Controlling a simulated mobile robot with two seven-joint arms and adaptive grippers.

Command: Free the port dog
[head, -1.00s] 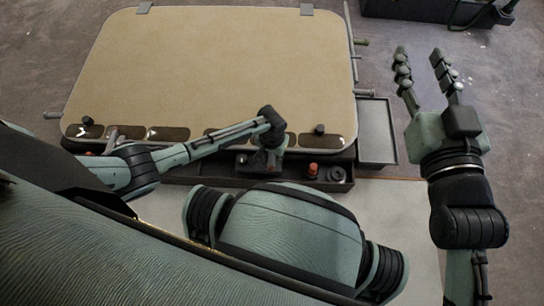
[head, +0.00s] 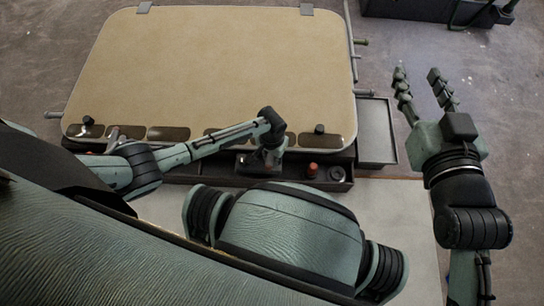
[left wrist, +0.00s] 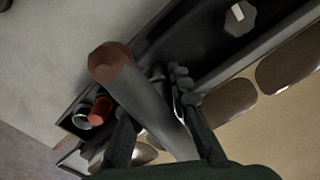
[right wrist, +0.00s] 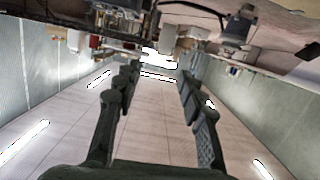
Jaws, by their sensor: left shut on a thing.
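The tan hatch panel (head: 220,70) has a dark knob at its near left corner (head: 87,120) and another dark knob near its right corner (head: 319,128); I cannot tell which is the port dog. My left gripper (head: 264,160) is low over the dark tray at the panel's near edge, its fingers mostly hidden by my wrist. In the left wrist view, the left gripper (left wrist: 152,98) is shut on a grey bar (left wrist: 150,105) with a faceted red-brown end. My right gripper (head: 418,75) is open and empty, right of the panel.
The dark tray (head: 210,180) holds a red-capped piece (head: 311,170) and a dark ring (head: 337,174). A grey side shelf (head: 376,130) is bare. Rods stick out at the panel's right edge. Dark equipment (head: 430,10) stands at the back right. Floor around my right gripper is clear.

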